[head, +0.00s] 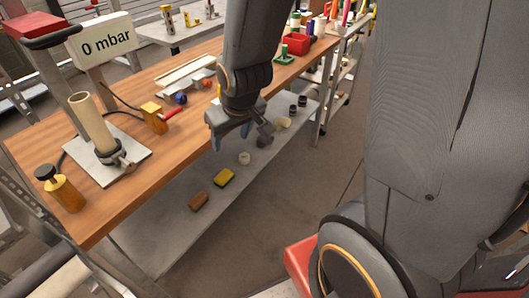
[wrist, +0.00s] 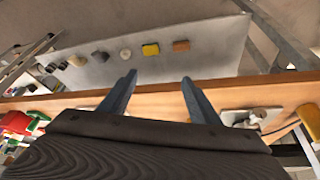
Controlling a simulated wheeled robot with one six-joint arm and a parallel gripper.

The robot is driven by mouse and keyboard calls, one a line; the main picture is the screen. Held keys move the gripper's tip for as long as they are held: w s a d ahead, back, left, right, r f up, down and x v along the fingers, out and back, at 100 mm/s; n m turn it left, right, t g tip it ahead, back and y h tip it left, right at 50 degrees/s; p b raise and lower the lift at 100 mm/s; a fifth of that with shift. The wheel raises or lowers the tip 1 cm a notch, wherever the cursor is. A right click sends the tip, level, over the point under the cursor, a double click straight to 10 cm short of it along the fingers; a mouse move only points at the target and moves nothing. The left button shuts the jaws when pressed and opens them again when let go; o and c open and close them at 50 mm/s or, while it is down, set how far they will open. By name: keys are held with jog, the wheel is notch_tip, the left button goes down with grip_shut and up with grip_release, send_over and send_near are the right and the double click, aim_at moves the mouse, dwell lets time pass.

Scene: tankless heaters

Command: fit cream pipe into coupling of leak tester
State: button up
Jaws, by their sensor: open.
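The cream pipe (head: 89,118) stands slightly tilted on the leak tester's metal plate (head: 82,168). Its lower end is at the dark grey coupling (head: 112,154) and looks to be inside it; how deep I cannot tell. The tester's display (head: 106,41) reads 0 mbar. My gripper (head: 232,138) is open and empty, to the right of the pipe and well apart from it, by the bench's front edge. In the wrist view my gripper (wrist: 158,79) shows nothing between its fingers. The plate (wrist: 250,116) shows there at the right.
A lower grey shelf (head: 150,236) holds a yellow block (head: 224,177), a brown block (head: 199,201) and small fittings.

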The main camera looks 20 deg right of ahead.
jog(key=s+d+r+m+g, duration=0.1)
jog(key=s+d+g, duration=0.3)
jog(key=s, duration=0.6)
jog(key=shift+d+m+h, duration=0.3)
jog(key=shift+d+m, duration=0.3)
